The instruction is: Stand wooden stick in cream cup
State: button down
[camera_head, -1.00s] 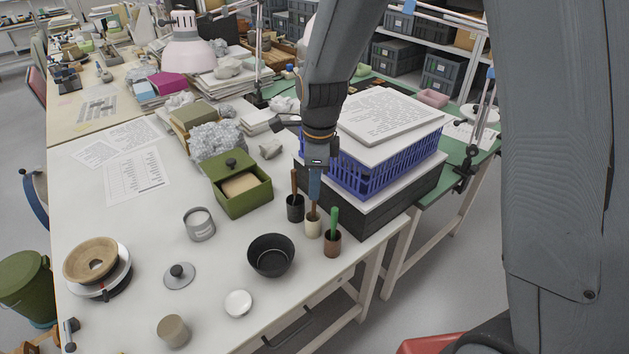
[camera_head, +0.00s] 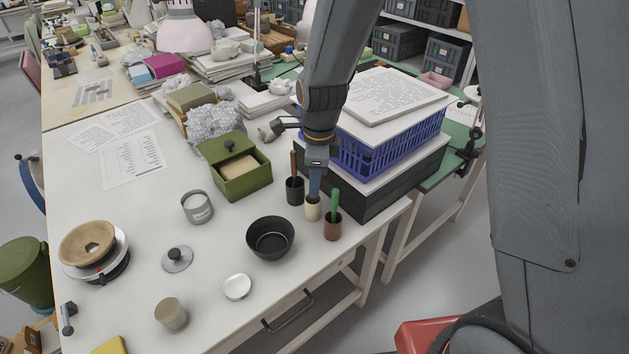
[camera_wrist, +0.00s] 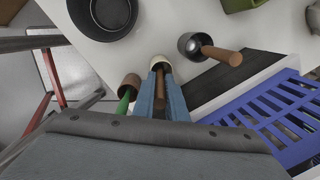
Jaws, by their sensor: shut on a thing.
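The cream cup (camera_head: 313,211) stands upright on the white table, between a black cup and a brown cup. My gripper (camera_head: 314,194) is directly above it, blue fingers pointing down with their tips at about the cup's mouth. In the wrist view the fingers (camera_wrist: 160,80) are shut on the brown wooden stick (camera_wrist: 160,103), with the cream cup (camera_wrist: 161,61) at their tips. The stick's lower end is hidden by the fingers and cup, so I cannot tell how deep it sits.
The black cup (camera_head: 295,197) holds a brown-handled tool and the brown cup (camera_head: 332,232) a green one, both close by. A black bowl (camera_head: 270,238) stands at left. A blue crate (camera_head: 390,150) on dark boxes rises close at right.

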jog(key=c, duration=1.7)
grip_release()
jog(key=shift+r, duration=0.1)
jog(key=shift+s+d+r+b, duration=0.15)
jog(key=shift+r+b, duration=0.1)
jog(key=shift+r, duration=1.65)
jog(key=shift+s+d+r+b, duration=0.15)
jog(key=shift+r+b, duration=0.1)
jog(key=shift+r, duration=1.65)
jog(key=s+d+n, duration=0.4)
jog(key=n, duration=0.2)
jog(key=s+d+n, duration=0.5)
jog(key=n, duration=0.2)
jog(key=s+d+f+n, duration=0.1)
jog(key=s+d+n, duration=0.4)
jog(key=n, duration=0.1)
jog(key=shift+n+h, duration=0.3)
